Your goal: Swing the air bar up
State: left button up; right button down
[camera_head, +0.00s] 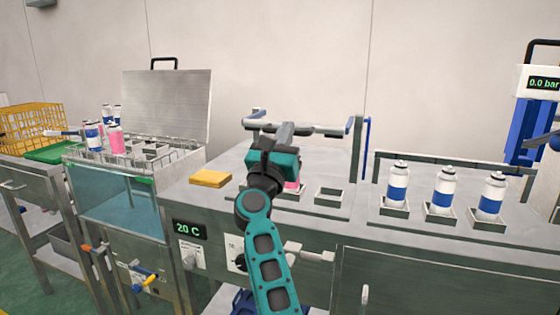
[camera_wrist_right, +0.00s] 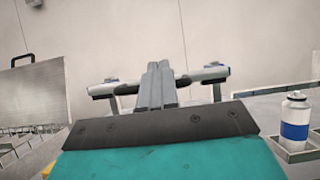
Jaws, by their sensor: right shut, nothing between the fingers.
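The air bar (camera_head: 322,129) is a grey horizontal bar with dark and blue fittings, standing above the bench at the back of the middle station. It also shows in the right wrist view (camera_wrist_right: 204,76), crossing behind my fingers. My right gripper (camera_head: 285,131) is shut and empty, its fingertips overlapping the bar's middle in both views. I cannot tell whether they touch it. My teal right arm hides part of the station, including most of a pink can (camera_head: 292,184) in a holder below the gripper. My left gripper is not in view.
An empty square holder (camera_head: 328,196) sits right of my gripper. Several blue-and-white cans (camera_head: 443,190) stand in holders farther right. A yellow block (camera_head: 210,178) lies left of my arm. A water bath (camera_head: 115,200) with a raised lid (camera_head: 172,95) stands at left.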

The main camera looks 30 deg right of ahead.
pick_arm(q)
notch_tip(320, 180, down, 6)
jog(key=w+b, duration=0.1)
jog(key=b, duration=0.7)
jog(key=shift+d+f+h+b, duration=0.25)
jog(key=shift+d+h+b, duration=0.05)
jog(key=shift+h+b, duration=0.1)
pick_arm(e)
jog(key=s+a+f, duration=0.1)
jog(key=a+f, duration=0.2)
jog(key=f, duration=0.4)
jog(key=s+a+f+t, duration=0.1)
jog(key=a+f, duration=0.2)
jog(key=f, duration=0.4)
jog(key=shift+s, duration=0.2)
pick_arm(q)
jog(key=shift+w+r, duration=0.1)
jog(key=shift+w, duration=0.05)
pick_arm(e)
jog(key=shift+r, duration=0.1)
